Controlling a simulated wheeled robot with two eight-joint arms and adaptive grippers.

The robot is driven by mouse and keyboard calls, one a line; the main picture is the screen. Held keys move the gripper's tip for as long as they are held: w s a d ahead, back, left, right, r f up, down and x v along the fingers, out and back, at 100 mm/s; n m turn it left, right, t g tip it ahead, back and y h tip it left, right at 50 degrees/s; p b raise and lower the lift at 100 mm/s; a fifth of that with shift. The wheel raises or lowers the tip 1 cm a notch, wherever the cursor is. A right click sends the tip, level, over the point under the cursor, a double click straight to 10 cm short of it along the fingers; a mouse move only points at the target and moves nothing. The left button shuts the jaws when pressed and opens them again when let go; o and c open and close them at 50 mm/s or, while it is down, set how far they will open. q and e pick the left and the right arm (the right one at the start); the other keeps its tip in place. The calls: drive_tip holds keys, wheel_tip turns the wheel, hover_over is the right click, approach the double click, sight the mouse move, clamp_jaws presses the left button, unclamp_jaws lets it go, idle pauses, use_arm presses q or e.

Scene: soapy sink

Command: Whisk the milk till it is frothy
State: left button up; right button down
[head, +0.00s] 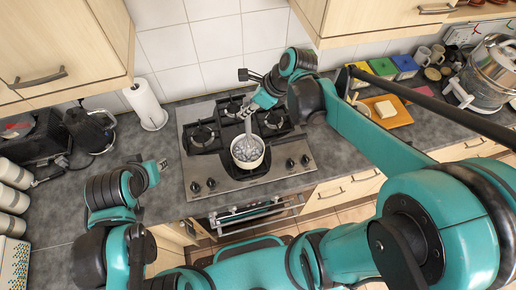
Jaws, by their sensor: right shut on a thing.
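A small light-coloured pan (236,160) stands at the front of the gas hob. A whisk (247,130) stands nearly upright in it, its wire head down inside the pan. My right gripper (248,106) is shut on the whisk's handle above the hob. The pan's contents look greyish-white around the wires; whether there is froth is too small to tell. My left gripper (161,166) is over the worktop left of the hob, apart from the pan; its finger opening is too small to judge.
The steel gas hob (218,185) has knobs along its front edge. A paper towel roll (145,103) and a dark kettle (92,130) stand to the left. A wooden board (398,117), coloured boxes (383,68) and a steel pot (492,62) are to the right. Cupboards overhang the back.

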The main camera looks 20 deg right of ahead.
drive_tip(key=s+r+p, duration=0.1)
drive_tip(key=s+p, duration=0.5)
drive_tip(key=s, duration=0.8)
drive_tip(key=shift+s+r+p, duration=0.25)
drive_tip(key=shift+r+p, duration=0.05)
drive_tip(key=shift+p, duration=0.1)
